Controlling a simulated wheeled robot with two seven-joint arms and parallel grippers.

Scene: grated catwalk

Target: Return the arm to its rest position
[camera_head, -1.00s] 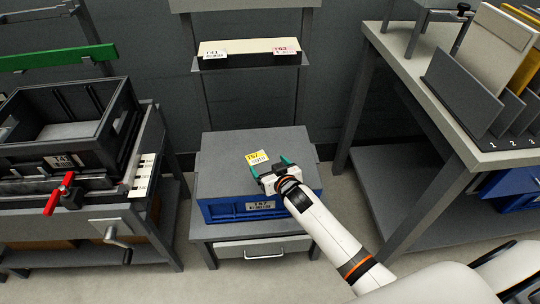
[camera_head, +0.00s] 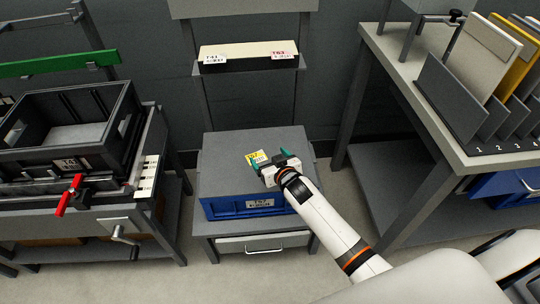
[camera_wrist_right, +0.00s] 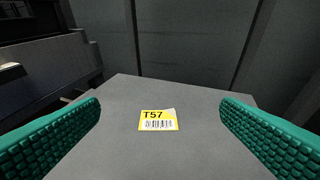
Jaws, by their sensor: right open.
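My right arm comes in from the lower right in the head view. Its gripper (camera_head: 272,160) is over the grey lid of a blue box (camera_head: 222,207) on a small stand. In the right wrist view the two green fingers (camera_wrist_right: 160,125) are wide apart with nothing between them. A yellow and white T57 label (camera_wrist_right: 158,120) lies flat on the grey lid (camera_wrist_right: 110,115) beyond the fingertips. In the head view the label (camera_head: 256,158) is partly hidden by the gripper. My left gripper is not in view.
A black crate (camera_head: 122,105) sits on the left bench, with a red handle (camera_head: 70,194) at its front. A shelf (camera_head: 248,65) with a pale strip and tags stands behind the box. The right table (camera_head: 400,62) holds numbered upright slots. Floor shows between the benches.

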